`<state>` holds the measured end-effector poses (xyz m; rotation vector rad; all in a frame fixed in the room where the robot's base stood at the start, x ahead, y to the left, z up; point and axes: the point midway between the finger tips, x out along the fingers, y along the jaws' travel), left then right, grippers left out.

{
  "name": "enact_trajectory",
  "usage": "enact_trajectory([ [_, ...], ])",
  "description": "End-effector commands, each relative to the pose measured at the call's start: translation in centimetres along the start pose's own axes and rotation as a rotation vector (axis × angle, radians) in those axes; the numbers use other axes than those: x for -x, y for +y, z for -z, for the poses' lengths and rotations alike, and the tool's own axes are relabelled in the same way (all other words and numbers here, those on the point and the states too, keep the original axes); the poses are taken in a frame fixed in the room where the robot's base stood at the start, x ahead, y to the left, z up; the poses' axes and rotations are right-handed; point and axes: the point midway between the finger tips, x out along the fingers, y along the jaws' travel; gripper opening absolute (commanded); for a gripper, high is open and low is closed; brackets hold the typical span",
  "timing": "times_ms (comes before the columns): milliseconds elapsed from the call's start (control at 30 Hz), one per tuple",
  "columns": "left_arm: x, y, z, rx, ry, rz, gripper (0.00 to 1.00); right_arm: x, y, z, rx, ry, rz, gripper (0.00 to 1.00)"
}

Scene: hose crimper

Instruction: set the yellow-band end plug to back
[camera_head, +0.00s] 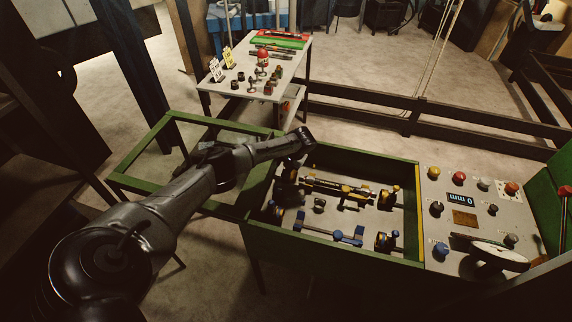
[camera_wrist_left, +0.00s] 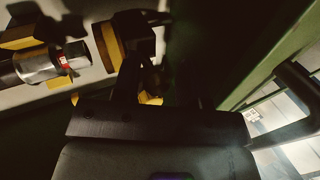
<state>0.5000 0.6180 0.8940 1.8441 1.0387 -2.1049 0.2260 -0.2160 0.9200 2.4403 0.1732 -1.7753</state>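A yellow ring on a dark block (camera_wrist_left: 108,46) shows at upper left in the wrist view, beside a silver and dark cylinder (camera_wrist_left: 40,65) with a small red mark. I cannot tell whether this ring is the end plug's band. In the head view a yellow and black assembly (camera_head: 338,188) lies in the green-framed bay, with another yellow-marked fitting (camera_head: 388,198) at its right. My left gripper (camera_head: 305,145) is over the bay's far left corner, close to the assembly's left end. Its fingers are dark and shadowed, so their opening and any contact are unclear. My right gripper is out of view.
Blue-marked fittings (camera_head: 345,235) lie in the bay's front part. A control panel (camera_head: 465,217) with knobs, a display and a handwheel stands right of the bay. A table (camera_head: 225,88) with small parts stands behind. The green bay rim (camera_head: 330,252) borders the working space.

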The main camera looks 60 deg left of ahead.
Motion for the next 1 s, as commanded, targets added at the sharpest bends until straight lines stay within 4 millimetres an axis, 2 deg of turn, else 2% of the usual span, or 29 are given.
enact_trajectory([
  [167,0.7,0.0,0.0,-0.001,-0.001,0.000,0.38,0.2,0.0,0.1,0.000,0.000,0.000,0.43],
  [267,2.1,-0.1,0.0,-0.001,0.001,-0.002,0.38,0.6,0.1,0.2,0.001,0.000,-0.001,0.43],
  [700,10.5,0.0,0.1,0.000,0.002,-0.003,0.38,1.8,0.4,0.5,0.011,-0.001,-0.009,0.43],
  [1000,13.4,0.0,0.1,0.001,0.001,-0.001,0.38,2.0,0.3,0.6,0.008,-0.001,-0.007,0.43],
])
